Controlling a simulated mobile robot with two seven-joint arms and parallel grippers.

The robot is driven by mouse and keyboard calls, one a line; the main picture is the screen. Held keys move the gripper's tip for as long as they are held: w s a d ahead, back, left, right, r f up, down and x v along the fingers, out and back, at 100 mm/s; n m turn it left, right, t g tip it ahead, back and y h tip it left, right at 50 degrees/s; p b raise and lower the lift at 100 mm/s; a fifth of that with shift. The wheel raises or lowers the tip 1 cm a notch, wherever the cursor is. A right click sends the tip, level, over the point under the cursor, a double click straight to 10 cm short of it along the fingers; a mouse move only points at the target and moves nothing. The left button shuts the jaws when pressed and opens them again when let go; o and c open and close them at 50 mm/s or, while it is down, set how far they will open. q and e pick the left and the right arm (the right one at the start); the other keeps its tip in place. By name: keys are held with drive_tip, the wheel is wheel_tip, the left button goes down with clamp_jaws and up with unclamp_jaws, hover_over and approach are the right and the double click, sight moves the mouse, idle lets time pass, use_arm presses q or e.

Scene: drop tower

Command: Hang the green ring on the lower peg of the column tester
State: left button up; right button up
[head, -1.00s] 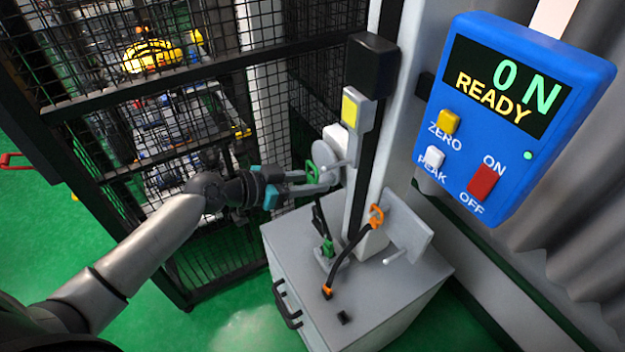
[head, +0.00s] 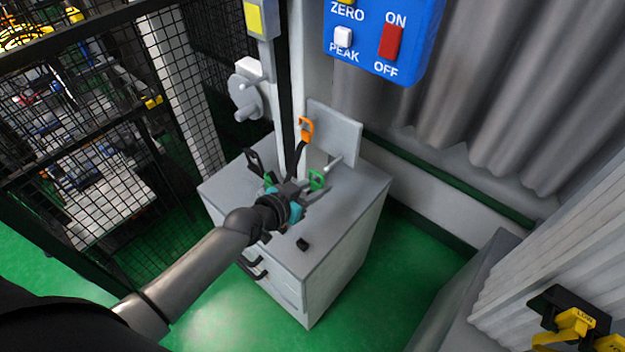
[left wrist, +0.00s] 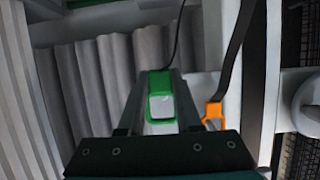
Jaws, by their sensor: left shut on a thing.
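The green ring (head: 317,180) is held between the fingertips of my left gripper (head: 314,188), over the grey cabinet top. In the left wrist view the ring (left wrist: 161,82) sits upright between the fingers, with its opening facing the camera. The column tester (head: 297,90) stands on the cabinet. Its lower peg (head: 333,163) is a short grey pin beside the flat plate (head: 336,138), just beyond and right of the ring. Ring and peg look apart, though depth is hard to judge. The peg is not clear in the wrist view. My right gripper is out of view.
An orange ring (head: 306,129) on a black strap is at the column, close to my fingers in the wrist view (left wrist: 213,113). A round grey disc (head: 246,95) is on the column's left. A mesh cage (head: 90,130) stands left, a blue display box (head: 385,35) above.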

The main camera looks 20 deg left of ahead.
use_arm(q)
drive_tip(key=shift+w, duration=0.4)
drive_tip(key=shift+w+d+f, duration=0.1)
drive_tip(key=shift+w, duration=0.15)
drive_tip(key=shift+r+b+x, duration=0.2)
drive_tip(key=shift+b+x, duration=0.5)
drive_tip(key=shift+x, duration=0.5)
drive_tip(key=shift+r+b+x, duration=0.25)
drive_tip(key=shift+b+x, duration=0.45)
drive_tip(key=shift+x, duration=0.45)
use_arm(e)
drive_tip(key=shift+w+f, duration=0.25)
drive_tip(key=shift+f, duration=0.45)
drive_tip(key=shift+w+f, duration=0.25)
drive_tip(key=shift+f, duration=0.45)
use_arm(q)
drive_tip(key=shift+w+d, duration=0.1)
drive_tip(key=shift+w, duration=0.1)
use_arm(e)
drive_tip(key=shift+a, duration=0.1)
use_arm(q)
drive_tip(key=o, duration=0.7)
